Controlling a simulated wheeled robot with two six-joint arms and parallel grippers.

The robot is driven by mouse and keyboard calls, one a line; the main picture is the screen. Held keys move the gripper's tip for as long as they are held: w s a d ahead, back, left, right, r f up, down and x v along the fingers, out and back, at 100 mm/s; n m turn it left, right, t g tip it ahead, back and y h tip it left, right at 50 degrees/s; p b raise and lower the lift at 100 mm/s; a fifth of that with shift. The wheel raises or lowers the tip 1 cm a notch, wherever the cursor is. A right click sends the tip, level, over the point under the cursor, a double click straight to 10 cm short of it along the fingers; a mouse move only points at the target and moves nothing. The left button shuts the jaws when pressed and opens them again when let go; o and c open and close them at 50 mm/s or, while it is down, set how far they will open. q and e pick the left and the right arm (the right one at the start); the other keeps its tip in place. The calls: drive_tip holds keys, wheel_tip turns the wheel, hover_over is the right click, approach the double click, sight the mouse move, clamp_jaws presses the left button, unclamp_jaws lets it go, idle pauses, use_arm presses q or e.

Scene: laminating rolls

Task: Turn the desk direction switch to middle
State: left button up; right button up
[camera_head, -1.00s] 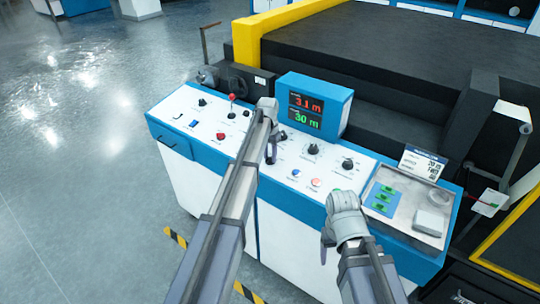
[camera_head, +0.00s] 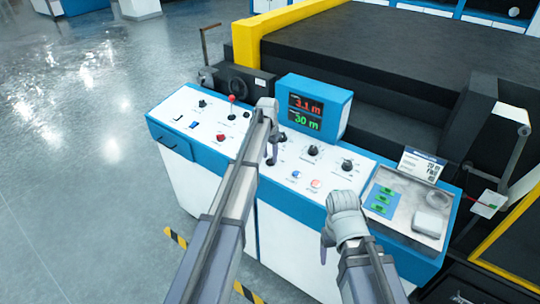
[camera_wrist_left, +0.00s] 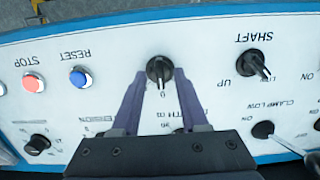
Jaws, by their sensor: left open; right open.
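A black rotary knob (camera_wrist_left: 160,70) sits on the white panel of the desk (camera_wrist_left: 215,45), with a "0" mark beside it. It looks like the direction switch, but its name label is not readable. Its grip stands roughly upright in the left wrist view, in line with the "0". My left gripper (camera_wrist_left: 160,88) is open, with its two purple fingers on either side of the knob; contact cannot be told. In the head view the left gripper (camera_head: 270,160) is over the panel and covers the knob. My right gripper (camera_head: 324,252) hangs by the desk's front edge, apart from the controls.
A black SHAFT knob (camera_wrist_left: 257,65), a CLAMP knob (camera_wrist_left: 263,130), a blue RESET button (camera_wrist_left: 79,77) and a red STOP button (camera_wrist_left: 33,82) surround it. A display box (camera_head: 315,106) stands behind the panel. A tray (camera_head: 408,228) lies at the right end.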

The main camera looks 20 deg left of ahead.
sight(269, 159)
use_arm(q)
wheel_tip(269, 159, up, 7)
drive_tip(key=p, duration=0.6)
drive_tip(key=shift+s, duration=0.15)
drive_tip(key=s+d+f+b, duration=0.1)
drive_tip(key=s+d, duration=0.4)
drive_tip(key=s, duration=0.7)
drive_tip(key=s+d+f+y+b, duration=0.1)
drive_tip(key=s+d, duration=0.5)
drive_tip(key=s, duration=0.6)
drive_tip(key=s+d+f+b, duration=0.2)
drive_tip(key=s+d, duration=0.3)
drive_tip(key=s, duration=0.7)
drive_tip(key=shift+d+f+g+b, duration=0.35)
drive_tip(key=shift+d+f+g, duration=0.05)
drive_tip(key=shift+f, duration=0.1)
